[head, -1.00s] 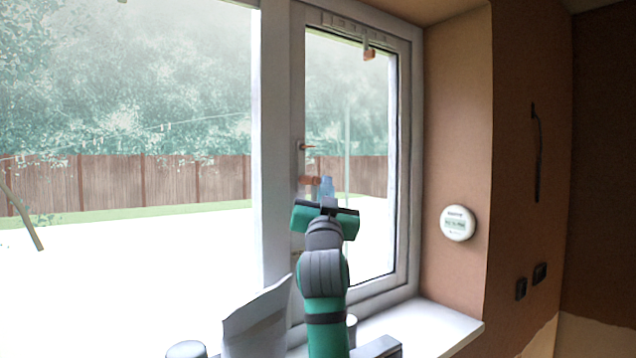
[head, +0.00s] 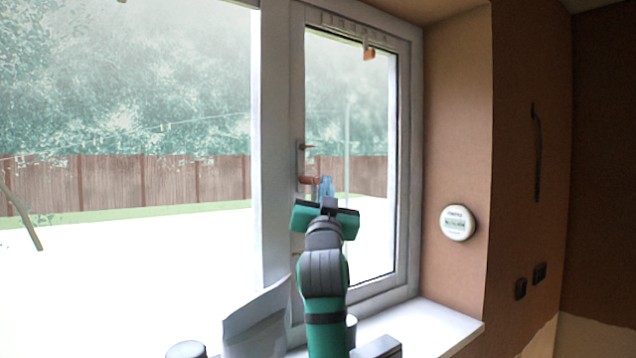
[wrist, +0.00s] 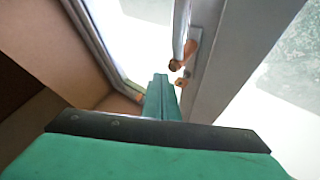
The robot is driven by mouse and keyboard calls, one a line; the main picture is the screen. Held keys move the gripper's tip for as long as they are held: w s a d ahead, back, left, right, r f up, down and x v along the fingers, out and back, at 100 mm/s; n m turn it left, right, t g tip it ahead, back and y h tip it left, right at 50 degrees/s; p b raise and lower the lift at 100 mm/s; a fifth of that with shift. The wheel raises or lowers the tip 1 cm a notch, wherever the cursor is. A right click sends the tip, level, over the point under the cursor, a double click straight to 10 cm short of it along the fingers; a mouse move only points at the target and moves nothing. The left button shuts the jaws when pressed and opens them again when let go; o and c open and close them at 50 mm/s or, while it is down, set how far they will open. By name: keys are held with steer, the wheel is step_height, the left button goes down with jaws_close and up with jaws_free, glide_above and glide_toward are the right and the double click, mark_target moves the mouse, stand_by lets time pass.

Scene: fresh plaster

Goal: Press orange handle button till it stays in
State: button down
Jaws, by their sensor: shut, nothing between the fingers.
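The window handle with its orange parts is on the frame's left upright. In the head view an orange piece (head: 308,180) shows just left of my fingertips, and a smaller orange piece (head: 307,147) sits above it. In the wrist view the grey handle (wrist: 181,25) has an orange end (wrist: 175,65), and a small orange button (wrist: 181,82) is close by on its plate.
The white window frame (head: 411,170) surrounds the glass, with an orange-tipped fitting (head: 369,54) at its top. A round white device (head: 458,223) is on the right wall. The white sill (head: 425,325) is below. A grey folded object (head: 255,320) stands front left.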

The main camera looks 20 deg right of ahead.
steer(key=shift+w, duration=0.1)
steer(key=shift+w+a, duration=0.15)
steer(key=shift+w, duration=0.2)
steer(key=shift+w+a, duration=0.15)
steer(key=shift+w, duration=0.3)
stand_by(0.8)
steer(key=shift+s, duration=0.2)
steer(key=shift+s+d, duration=0.3)
steer(key=shift+s, duration=0.4)
steer(key=s, duration=0.1)
steer(key=s+d, duration=0.1)
steer(key=s, duration=0.2)
steer(key=shift+s+d, duration=0.35)
stand_by(0.5)
